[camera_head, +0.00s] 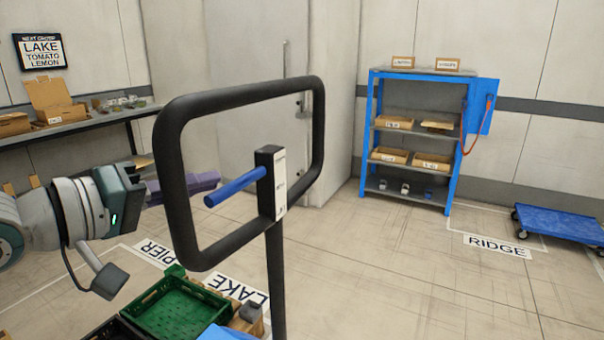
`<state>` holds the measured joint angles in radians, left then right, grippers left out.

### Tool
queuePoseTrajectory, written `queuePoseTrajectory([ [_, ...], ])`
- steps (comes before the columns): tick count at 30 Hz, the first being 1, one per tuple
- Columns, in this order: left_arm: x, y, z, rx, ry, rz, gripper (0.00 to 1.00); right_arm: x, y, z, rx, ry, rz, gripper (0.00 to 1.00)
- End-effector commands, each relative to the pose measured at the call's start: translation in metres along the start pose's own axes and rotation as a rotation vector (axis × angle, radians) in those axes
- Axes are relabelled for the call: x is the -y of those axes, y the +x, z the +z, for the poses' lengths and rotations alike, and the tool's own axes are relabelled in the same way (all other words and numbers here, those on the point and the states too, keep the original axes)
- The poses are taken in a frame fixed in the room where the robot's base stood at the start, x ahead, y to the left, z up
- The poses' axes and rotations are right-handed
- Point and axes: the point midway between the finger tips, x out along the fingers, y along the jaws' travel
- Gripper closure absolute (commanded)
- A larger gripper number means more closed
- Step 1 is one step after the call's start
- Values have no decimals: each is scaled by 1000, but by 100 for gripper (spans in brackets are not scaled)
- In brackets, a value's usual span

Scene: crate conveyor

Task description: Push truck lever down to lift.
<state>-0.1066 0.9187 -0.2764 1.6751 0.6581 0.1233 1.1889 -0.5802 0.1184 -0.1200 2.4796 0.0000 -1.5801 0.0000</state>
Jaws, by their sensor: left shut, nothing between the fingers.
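The truck lever (236,187) is a blue rod sticking out to the left from a dark post with a white label plate. The post stands in the black looped handle frame (243,250) of the truck, in the middle of the view. The lever slopes slightly down toward its free end. My left gripper (203,182) comes in from the left, shut and empty. Its purplish fingers reach behind the left bar of the frame, close to the lever's free end. I cannot tell whether they touch the lever. My right gripper is not in view.
A green crate (180,307) sits low by the handle, near floor labels PIER and LAKE. A blue shelf rack (448,185) with boxes stands at the back wall. A blue trolley (560,224) is at the right. A loaded bench (75,128) is at the left. Floor right of the handle is clear.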

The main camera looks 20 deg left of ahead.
Motion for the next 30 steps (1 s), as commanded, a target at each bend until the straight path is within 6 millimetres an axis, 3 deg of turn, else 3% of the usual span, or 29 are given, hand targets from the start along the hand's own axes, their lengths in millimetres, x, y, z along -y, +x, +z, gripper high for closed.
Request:
queuePoseTrajectory([
  [9, 3, 0, 2, -4, 1, 5, 100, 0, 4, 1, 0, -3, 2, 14],
  [21, 32, 7, 20, -127, 44, 184, 100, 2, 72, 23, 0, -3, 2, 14],
  [30, 38, 10, 24, -141, 51, 206, 100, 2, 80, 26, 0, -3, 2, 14],
])
